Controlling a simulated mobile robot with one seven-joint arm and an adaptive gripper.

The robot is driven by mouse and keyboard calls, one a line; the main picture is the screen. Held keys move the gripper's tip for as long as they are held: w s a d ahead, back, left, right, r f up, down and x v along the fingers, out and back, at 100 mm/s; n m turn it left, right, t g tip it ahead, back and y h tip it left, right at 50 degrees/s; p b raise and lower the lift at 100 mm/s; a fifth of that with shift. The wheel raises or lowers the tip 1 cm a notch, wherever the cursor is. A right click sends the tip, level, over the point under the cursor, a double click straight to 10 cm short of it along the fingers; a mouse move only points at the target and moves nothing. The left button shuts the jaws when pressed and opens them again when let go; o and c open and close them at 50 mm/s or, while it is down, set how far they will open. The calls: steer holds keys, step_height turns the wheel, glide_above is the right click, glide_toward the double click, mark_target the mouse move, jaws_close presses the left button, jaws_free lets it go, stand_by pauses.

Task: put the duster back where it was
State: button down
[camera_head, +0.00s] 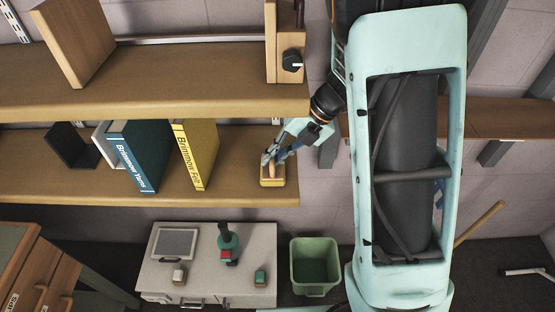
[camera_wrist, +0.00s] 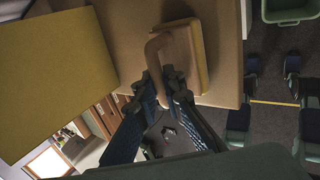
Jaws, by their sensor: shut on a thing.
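The duster (camera_head: 272,181) is a small wooden block with a yellow lower part and a wooden handle. It is at the right end of the lower shelf (camera_head: 235,190), to the right of the yellow book; I cannot tell whether it rests fully on the board. My gripper (camera_head: 271,158) reaches in from the upper right and is shut on the duster's handle. In the wrist view the duster (camera_wrist: 189,60) shows at the top centre against the shelf board, with its curved handle between my fingertips (camera_wrist: 165,82).
A yellow book (camera_head: 196,152) and a teal book (camera_head: 138,155) stand left of the duster. The upper shelf (camera_head: 190,95) runs overhead. Below are a white cabinet (camera_head: 205,270) with small items and a green bin (camera_head: 315,268). Bare shelf lies between the yellow book and the duster.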

steer(key=shift+w+a, duration=0.1)
steer(key=shift+w, duration=0.05)
steer(key=shift+f, duration=0.15)
steer(key=c, duration=2)
jaws_free()
steer(key=shift+c, duration=0.2)
steer(key=v, duration=1.2)
steer(key=shift+p, duration=0.35)
